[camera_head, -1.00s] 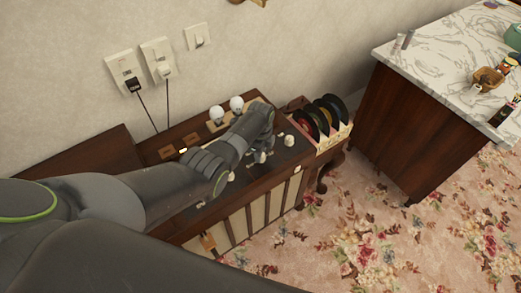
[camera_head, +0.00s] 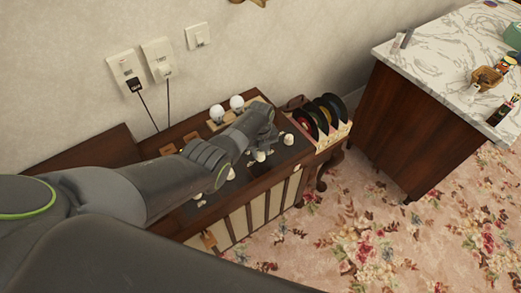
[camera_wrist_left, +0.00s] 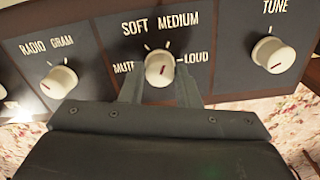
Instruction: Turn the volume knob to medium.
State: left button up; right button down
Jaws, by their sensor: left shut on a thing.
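The volume knob (camera_wrist_left: 158,69) is cream-coloured with a short red mark and sits on a dark panel. Labels MUTE, SOFT, MEDIUM and LOUD surround it in the left wrist view. The red mark looks close to upright, between SOFT and MEDIUM; its exact setting is hard to tell. My left gripper (camera_wrist_left: 160,82) has one finger on each side of the knob and is shut on it. In the head view my left gripper (camera_head: 262,140) reaches down to the panel and partly covers the knobs. My right gripper is not in view.
The RADIO GRAM knob (camera_wrist_left: 59,81) is left of the volume knob and the TUNE knob (camera_wrist_left: 273,54) is right. Records (camera_head: 325,113) stand in a rack beside the wooden cabinet (camera_head: 262,195). A marble-topped counter (camera_head: 440,60) is at the right, with floral carpet between.

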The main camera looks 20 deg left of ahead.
pick_arm(q)
jog(key=shift+m, duration=0.4)
jog(key=o, duration=1)
notch_tip(320, 180, up, 7)
jog(key=p, duration=0.2)
jog(key=shift+f+p, duration=0.2)
jog(key=shift+p, duration=0.15)
notch_tip(320, 180, up, 11)
jog(key=shift+f, duration=0.1)
